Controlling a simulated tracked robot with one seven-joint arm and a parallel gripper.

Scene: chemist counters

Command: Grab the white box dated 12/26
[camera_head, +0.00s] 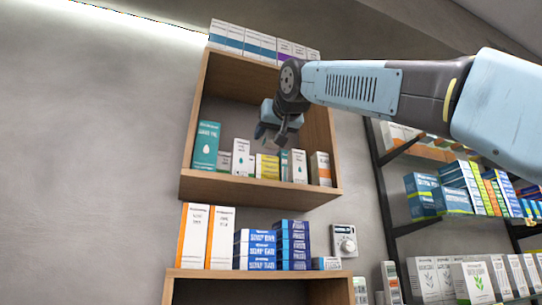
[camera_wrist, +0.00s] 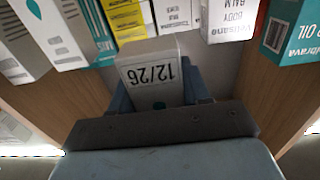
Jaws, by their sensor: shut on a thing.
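The white box dated 12/26 (camera_wrist: 152,76) is in the middle of the wrist view, its date upside down and a green drop mark below it. My gripper (camera_wrist: 158,92) is shut on this box, with a blue-grey finger on each side of it. In the head view my gripper (camera_head: 272,135) is inside the upper wooden shelf (camera_head: 260,191), above the row of boxes. I cannot clearly pick out the held box there, as the gripper and arm cover part of that area.
Close around stand a teal box (camera_head: 206,146), a white box (camera_head: 241,158), a yellow box (camera_head: 267,166) and an orange-striped box (camera_head: 320,169). The shelf's wooden side walls are near on both sides in the wrist view. Blue soap boxes (camera_head: 293,244) stand on the lower shelf.

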